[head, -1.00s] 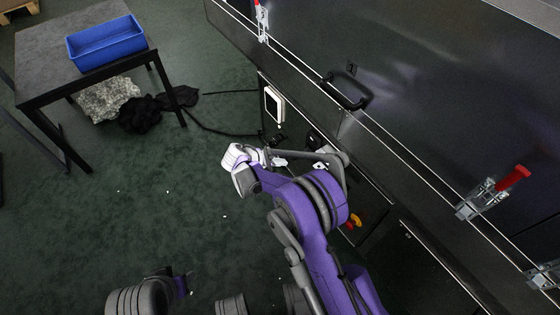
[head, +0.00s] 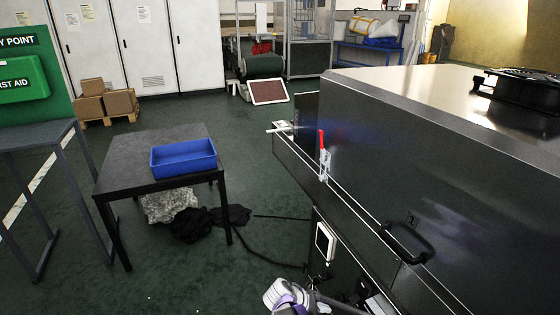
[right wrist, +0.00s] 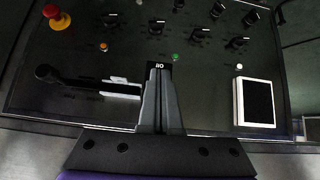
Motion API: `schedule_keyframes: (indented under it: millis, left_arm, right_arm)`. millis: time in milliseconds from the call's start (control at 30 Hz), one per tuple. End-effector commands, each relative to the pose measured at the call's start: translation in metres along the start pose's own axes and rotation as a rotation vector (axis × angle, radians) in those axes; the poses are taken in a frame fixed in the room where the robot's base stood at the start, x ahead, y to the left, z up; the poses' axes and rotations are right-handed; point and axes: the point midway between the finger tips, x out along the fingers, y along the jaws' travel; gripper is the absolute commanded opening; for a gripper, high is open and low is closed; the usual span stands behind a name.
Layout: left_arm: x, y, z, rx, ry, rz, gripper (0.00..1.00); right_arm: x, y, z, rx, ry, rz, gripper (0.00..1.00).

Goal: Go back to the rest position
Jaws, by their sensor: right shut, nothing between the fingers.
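My right gripper (right wrist: 159,74) is shut and empty in the right wrist view. Its fingers point at the dark control panel (right wrist: 125,62) of the dryer, with the tips in front of the panel's lower middle. I cannot tell whether they touch it. In the head view only a white and purple part of my right arm shows at the bottom edge, beside the dryer (head: 440,190). My left gripper is not in view.
The panel has several black knobs, a red emergency button (right wrist: 57,17) and a white-framed screen (right wrist: 255,102). A dark table (head: 125,165) with a blue bin (head: 184,158) stands left. A black cable runs over the floor towards the dryer.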

Motion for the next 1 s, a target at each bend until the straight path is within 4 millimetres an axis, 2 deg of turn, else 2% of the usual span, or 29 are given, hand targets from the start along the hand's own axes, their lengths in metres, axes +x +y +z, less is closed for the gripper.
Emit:
schedule_keyframes:
  millis: [200, 333, 467, 633, 800, 1000]
  left_arm:
    - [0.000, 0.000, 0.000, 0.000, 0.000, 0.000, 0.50]
    - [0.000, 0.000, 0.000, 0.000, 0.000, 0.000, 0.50]
    - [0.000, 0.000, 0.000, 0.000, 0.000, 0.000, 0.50]
    - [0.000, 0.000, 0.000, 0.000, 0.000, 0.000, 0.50]
    - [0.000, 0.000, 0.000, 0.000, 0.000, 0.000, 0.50]
    - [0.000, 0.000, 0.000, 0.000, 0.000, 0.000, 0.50]
  right_arm:
    - [-0.043, 0.051, -0.044, -0.211, -0.134, -0.046, 0.00]
    - [-0.071, 0.091, -0.061, -0.349, -0.215, -0.104, 0.00]
    - [-0.098, 0.135, -0.070, -0.480, -0.280, -0.180, 0.00]
    - [-0.129, 0.194, -0.068, -0.637, -0.340, -0.300, 0.00]
    - [-0.153, 0.250, -0.053, -0.774, -0.365, -0.432, 0.00]
    - [-0.169, 0.295, -0.031, -0.886, -0.356, -0.557, 0.00]
